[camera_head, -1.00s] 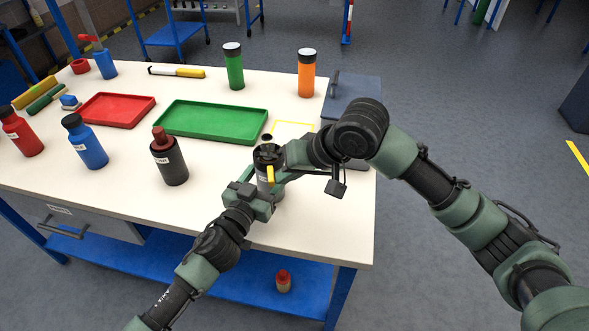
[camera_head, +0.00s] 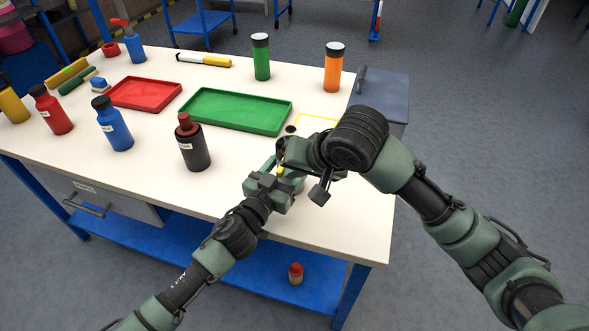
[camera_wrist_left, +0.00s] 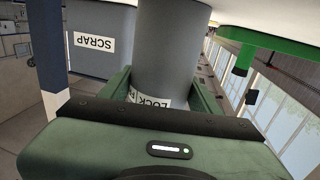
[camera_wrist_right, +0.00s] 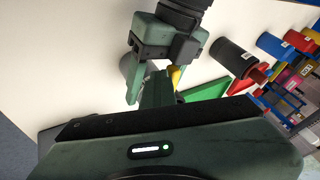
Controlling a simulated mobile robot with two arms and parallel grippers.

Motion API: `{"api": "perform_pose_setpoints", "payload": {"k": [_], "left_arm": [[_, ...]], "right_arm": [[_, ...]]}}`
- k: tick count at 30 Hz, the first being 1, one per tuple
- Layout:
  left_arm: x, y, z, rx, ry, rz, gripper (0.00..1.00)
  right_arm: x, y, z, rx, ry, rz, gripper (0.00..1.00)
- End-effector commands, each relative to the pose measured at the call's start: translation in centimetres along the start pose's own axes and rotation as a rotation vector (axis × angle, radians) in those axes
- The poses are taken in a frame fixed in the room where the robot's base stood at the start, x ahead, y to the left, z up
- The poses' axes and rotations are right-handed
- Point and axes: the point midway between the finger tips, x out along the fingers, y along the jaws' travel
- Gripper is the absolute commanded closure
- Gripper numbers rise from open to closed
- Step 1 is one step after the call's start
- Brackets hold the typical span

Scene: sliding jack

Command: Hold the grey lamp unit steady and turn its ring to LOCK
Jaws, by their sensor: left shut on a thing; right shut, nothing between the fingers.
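The grey lamp unit is mostly hidden behind my grippers in the head view; only a yellow part (camera_head: 281,171) shows there. In the left wrist view its grey body (camera_wrist_left: 165,55) stands between the fingers of my left gripper (camera_wrist_left: 165,88), with a LOCK label low on it. My left gripper also shows in the head view (camera_head: 284,184) and is shut on the body. My right gripper (camera_wrist_right: 157,84) is shut and empty, close to the lamp unit beside the yellow part (camera_wrist_right: 175,76). I cannot tell whether it touches the ring, or where the ring is turned.
A dark bottle (camera_head: 193,146), blue bottle (camera_head: 114,127) and red bottle (camera_head: 53,112) stand to the left. Green (camera_head: 235,110) and red (camera_head: 146,94) trays lie behind. A grey SCRAP bin (camera_head: 388,92) adjoins the table's right edge. A yellow outline (camera_head: 318,121) marks the tabletop.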

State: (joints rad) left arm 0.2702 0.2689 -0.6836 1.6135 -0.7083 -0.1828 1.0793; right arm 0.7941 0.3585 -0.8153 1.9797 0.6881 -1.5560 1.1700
Motion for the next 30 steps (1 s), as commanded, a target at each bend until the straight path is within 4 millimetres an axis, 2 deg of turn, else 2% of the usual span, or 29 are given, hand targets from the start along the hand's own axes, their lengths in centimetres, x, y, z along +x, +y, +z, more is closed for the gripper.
{"api": "perform_pose_setpoints", "payload": {"k": [8, 23, 26, 30], "left_arm": [[0.0, 0.1, 0.0, 0.001, 0.001, 0.002, 0.92], [0.0, 0.2, 0.0, 0.000, 0.002, 0.004, 0.92], [0.0, 0.2, 0.0, 0.000, 0.001, 0.004, 0.92], [0.0, 0.1, 0.0, 0.000, 0.001, 0.002, 0.92]], "right_arm": [[0.1, -0.2, 0.1, -0.003, -0.004, -0.005, 1.00], [0.3, 0.8, -1.4, -0.001, -0.001, -0.004, 1.00], [-0.1, 1.6, -1.2, 0.000, -0.001, -0.001, 1.00], [-1.4, 3.9, -0.8, 0.001, -0.004, 0.001, 1.00]]}}
